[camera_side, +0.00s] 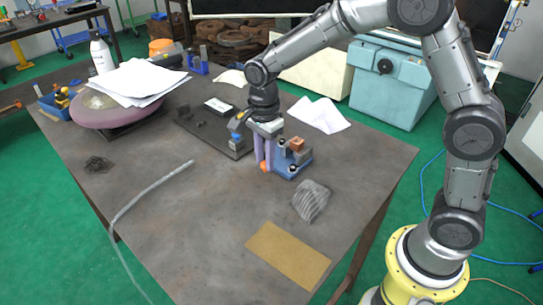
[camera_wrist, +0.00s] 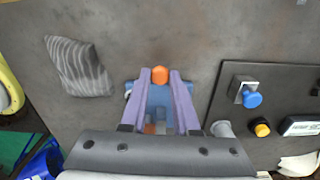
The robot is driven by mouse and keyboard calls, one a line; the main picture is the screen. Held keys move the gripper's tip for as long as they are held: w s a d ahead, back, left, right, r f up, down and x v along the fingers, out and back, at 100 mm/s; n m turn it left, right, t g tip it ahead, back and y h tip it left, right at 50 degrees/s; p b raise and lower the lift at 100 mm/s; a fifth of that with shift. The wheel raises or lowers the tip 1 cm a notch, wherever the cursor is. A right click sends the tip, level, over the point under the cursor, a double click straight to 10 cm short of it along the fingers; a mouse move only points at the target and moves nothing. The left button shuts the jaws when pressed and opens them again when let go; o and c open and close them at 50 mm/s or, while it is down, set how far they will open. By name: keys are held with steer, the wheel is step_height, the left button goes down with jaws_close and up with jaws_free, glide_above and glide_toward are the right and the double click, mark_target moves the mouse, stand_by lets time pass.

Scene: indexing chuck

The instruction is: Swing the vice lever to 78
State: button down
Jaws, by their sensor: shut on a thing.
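The vice (camera_side: 291,160) is a small blue block with metal parts and an orange-brown piece on top, on the grey table. It shows partly between my fingers in the wrist view (camera_wrist: 158,100). The lever's orange knob (camera_side: 264,167) is at the vice's left side; in the wrist view the orange knob (camera_wrist: 160,75) sits between the fingertips. My gripper (camera_side: 264,160), with two purple fingers, points down and is shut on the lever at its knob; the fingers also show in the wrist view (camera_wrist: 160,77). The fingers hide most of the lever. No scale or number is readable.
A dark plate (camera_wrist: 232,112) carries a blue knob (camera_wrist: 252,99), a yellow button (camera_wrist: 262,129) and a display (camera_wrist: 301,126). A striped grey cloth-like piece (camera_side: 311,201) lies in front of the vice. A tan sheet (camera_side: 288,256) lies near the front edge. Table front-left is mostly clear.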

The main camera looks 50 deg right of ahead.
steer(key=m, duration=0.1)
steer(key=w+a+m, duration=0.1)
steer(key=shift+w+r+m, duration=0.1)
steer(key=shift+w+m, duration=0.05)
steer(key=shift+m, duration=0.25)
steer(key=shift+w+a+m, duration=0.2)
steer(key=shift+w+m, duration=0.5)
steer(key=shift+m, duration=0.7)
steer(key=shift+w, duration=0.1)
steer(key=c, duration=0.9)
jaws_free()
steer(key=shift+c, duration=0.2)
step_height(320, 180, up, 14)
